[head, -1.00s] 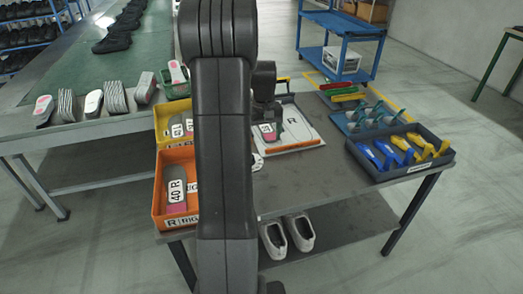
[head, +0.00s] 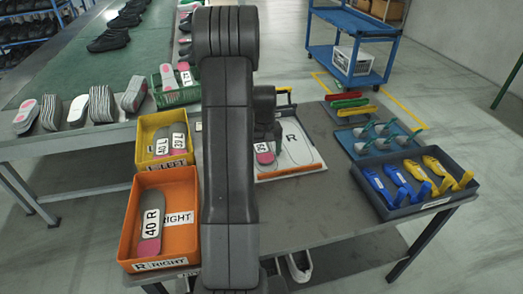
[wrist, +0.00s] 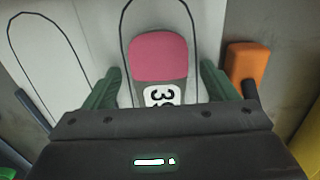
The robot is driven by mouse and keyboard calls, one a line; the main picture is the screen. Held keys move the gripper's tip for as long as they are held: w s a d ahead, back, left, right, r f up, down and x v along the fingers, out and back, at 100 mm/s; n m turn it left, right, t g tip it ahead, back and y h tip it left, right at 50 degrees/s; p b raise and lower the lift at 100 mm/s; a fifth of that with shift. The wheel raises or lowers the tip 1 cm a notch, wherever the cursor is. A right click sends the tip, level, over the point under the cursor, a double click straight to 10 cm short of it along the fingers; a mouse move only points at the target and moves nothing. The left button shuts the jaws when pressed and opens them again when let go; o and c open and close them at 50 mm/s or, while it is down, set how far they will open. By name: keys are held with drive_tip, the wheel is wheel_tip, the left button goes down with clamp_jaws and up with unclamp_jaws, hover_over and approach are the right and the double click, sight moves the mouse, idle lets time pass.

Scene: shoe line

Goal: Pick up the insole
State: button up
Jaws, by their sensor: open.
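An insole (head: 264,153), grey with a pink heel and a white number label, lies on the white tray (head: 305,165) marked R. In the wrist view the insole (wrist: 160,58) lies between my two green fingers, within a printed black foot outline. My gripper (wrist: 160,82) is open, with a finger on each side of the insole and gaps between. In the head view my arm hides part of the tray, and my gripper (head: 272,135) is seen above the insole. The insole's lower part is hidden by the gripper body in the wrist view.
An orange RIGHT bin (head: 127,240) holds a 40 R insole (head: 150,215). A yellow LEFT bin (head: 146,135) behind it holds two insoles. A dark tray (head: 385,205) with blue and yellow tools stands at right. An orange object (wrist: 246,62) lies beside the right finger.

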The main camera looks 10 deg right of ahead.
drive_tip(key=c, duration=1.1)
drive_tip(key=shift+r, duration=0.1)
